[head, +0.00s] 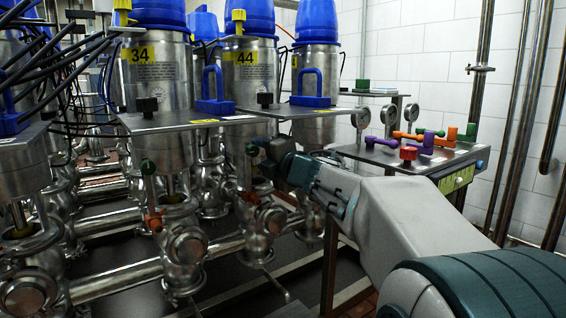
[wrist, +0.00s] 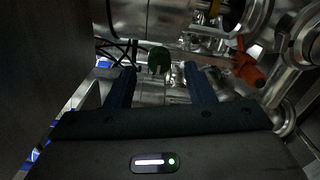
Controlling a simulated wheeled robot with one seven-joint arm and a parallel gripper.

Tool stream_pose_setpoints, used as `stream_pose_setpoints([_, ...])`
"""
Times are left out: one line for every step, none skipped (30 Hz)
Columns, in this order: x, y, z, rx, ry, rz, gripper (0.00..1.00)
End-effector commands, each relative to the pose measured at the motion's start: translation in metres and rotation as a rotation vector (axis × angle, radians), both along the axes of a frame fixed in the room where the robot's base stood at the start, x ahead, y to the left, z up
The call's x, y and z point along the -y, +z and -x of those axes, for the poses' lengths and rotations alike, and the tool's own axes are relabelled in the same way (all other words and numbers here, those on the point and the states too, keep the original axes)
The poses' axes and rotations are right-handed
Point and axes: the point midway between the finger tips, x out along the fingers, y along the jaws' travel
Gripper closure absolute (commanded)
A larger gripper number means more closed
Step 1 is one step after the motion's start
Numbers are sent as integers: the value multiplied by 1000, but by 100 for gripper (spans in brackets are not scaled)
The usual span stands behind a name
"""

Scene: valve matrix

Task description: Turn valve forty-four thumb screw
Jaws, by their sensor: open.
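Valve forty-four (head: 250,75) is a steel cylinder with a blue cap and a yellow "44" label, right of valve 34 in the head view. A dark green knob (head: 252,149), which looks like its thumb screw, sits below its plate. My gripper (head: 264,158) is close to the right of this knob, under the plate, its fingers partly hard to make out. In the wrist view the green knob (wrist: 158,60) shows ahead, in line with the gap between the two open fingers (wrist: 161,72). Nothing is clamped between the fingers. Contact with the knob cannot be told.
The steel plate (head: 190,122) overhangs the knob. An orange handle (head: 251,197) sits below it, also in the wrist view (wrist: 248,65). Pipes surround the area. A small table (head: 390,158) with coloured handles stands right. Valve 34 (head: 157,72) is left.

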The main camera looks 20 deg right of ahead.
Motion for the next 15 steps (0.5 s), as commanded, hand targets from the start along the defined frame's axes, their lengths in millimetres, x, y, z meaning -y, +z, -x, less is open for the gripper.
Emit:
stream_pose_setpoints([4,4,12,2,-2,1,52])
stream_pose_setpoints([6,3,18,1,-2,1,52])
stream_pose_setpoints([9,3,27,2,-2,1,52])
stream_pose_setpoints([11,3,33,2,-2,1,52])
stream_pose_setpoints([13,3,39,2,-2,1,52])
stream_pose_setpoints([15,3,47,1,-2,1,52])
stream_pose_setpoints([17,3,53,2,-2,1,52])
stream_pose_setpoints([19,3,59,2,-2,1,52])
stream_pose_setpoints([22,3,66,1,-3,1,52])
stream_pose_setpoints([23,2,71,1,-3,1,52])
stream_pose_setpoints([24,2,75,0,-2,0,52])
stream_pose_setpoints([26,2,81,1,-1,1,52])
stream_pose_setpoints([27,2,84,0,-1,0,52])
stream_pose_setpoints([28,1,87,-1,-1,0,52])
stream_pose_setpoints([30,1,91,0,-2,1,52])
